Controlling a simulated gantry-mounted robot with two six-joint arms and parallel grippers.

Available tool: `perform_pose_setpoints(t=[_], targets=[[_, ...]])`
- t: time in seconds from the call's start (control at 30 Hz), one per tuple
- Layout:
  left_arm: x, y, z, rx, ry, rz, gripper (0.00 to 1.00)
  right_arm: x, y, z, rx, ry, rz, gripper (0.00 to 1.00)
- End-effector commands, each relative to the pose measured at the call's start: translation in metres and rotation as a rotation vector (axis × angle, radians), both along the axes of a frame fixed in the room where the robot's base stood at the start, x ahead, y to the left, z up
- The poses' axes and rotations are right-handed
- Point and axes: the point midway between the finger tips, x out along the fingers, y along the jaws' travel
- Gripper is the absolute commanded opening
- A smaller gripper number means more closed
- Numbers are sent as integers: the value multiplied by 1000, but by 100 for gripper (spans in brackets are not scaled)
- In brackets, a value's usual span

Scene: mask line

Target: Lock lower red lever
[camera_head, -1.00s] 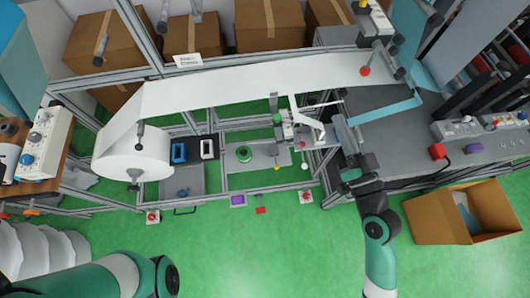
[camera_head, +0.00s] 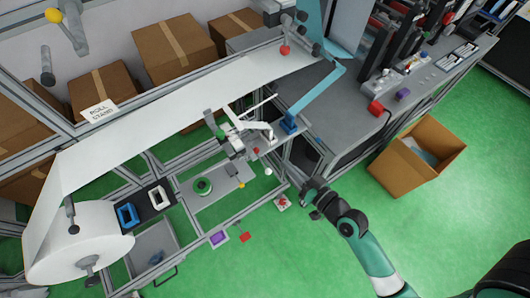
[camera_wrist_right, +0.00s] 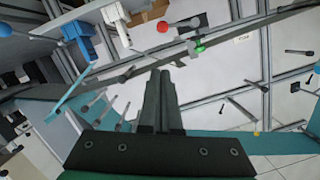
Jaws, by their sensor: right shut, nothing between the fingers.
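A small red knob (camera_head: 256,150) sits on the splice unit (camera_head: 236,148) at the middle of the machine frame; its lever arm is too small to make out. Another red ball knob (camera_head: 285,50) hangs higher, by the end of the white web. In the right wrist view a red ball (camera_wrist_right: 162,27) on a grey rod shows beyond the fingers. My right gripper (camera_head: 306,184) is in front of the frame, below and right of the splice unit, apart from both knobs. In the wrist view its fingers (camera_wrist_right: 160,75) are together and empty. My left gripper is out of view.
The white web (camera_head: 170,110) runs from the roll (camera_head: 75,245) to the upper right. A blue bracket (camera_head: 308,98) stands beside the splice unit. The grey bench (camera_head: 340,125) and an open cardboard box (camera_head: 400,165) are to the right. The green floor in front is mostly clear.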

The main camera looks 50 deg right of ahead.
Motion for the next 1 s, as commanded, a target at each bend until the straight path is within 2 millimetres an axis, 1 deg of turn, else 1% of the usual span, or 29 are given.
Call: perform_pose_setpoints(t=[0.03, 0.13, 0.37, 0.4, 0.53, 0.67, 1.0], targets=[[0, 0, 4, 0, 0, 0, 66, 11, -1, 1, -1, -3, 2, 0], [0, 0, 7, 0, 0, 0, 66, 32, -5, -3, -1, -2, 2, 0], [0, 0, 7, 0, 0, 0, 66, 80, -13, -14, -1, -3, 2, 0], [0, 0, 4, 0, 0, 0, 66, 83, -11, -23, 1, 2, 3, 0], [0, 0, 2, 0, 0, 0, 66, 94, -7, -38, 1, 1, 3, 0], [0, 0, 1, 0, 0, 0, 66, 100, -6, -44, 0, 0, 1, 0], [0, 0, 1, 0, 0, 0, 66, 101, -5, -45, 0, -1, 0, 0]])
